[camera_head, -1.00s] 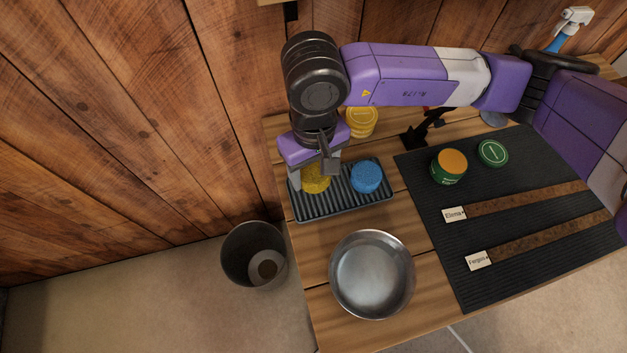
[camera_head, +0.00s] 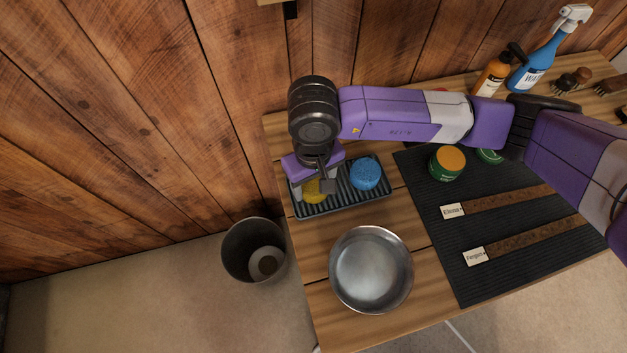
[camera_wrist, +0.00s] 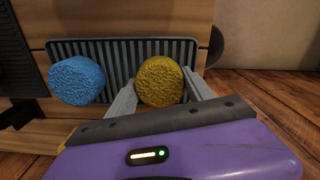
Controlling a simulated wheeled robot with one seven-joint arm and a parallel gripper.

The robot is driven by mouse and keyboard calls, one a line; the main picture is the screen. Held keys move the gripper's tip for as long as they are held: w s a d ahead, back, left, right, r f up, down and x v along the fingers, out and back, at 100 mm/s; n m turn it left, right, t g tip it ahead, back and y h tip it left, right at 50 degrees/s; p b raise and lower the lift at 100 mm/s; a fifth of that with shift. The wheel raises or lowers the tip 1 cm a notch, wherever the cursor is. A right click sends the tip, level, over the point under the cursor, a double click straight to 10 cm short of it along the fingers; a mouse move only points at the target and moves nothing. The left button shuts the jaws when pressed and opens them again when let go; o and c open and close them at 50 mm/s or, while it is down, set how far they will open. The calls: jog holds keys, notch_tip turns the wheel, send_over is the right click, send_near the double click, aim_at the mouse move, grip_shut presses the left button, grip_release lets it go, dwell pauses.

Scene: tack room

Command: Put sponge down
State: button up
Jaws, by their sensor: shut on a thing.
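My gripper (camera_head: 313,187) is shut on the yellow sponge (camera_wrist: 160,82), which sits between the two fingers in the wrist view. In the head view the sponge (camera_head: 314,193) is partly hidden by my gripper. It is over the left part of the dark ribbed tray (camera_head: 345,200). Whether the sponge touches the tray is hard to tell. A blue sponge (camera_head: 366,173) lies on the right part of the same tray, and it shows at the left in the wrist view (camera_wrist: 77,81).
A metal bowl (camera_head: 371,270) stands in front of the tray. A black mat (camera_head: 480,225) to the right holds a green tin (camera_head: 447,163) and two labelled straps. A grey bin (camera_head: 253,250) stands on the floor left of the table. Bottles (camera_head: 495,72) stand at the back right.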

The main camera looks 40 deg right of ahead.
aim_at(313, 183)
jog(key=o, duration=1.3)
jog(key=shift+r+p, duration=0.2)
jog(key=shift+p, duration=0.2)
notch_tip(313, 183, up, 12)
jog(key=shift+f+b, duration=0.1)
jog(key=shift+b, duration=0.9)
jog(key=shift+c, duration=0.3)
grip_shut()
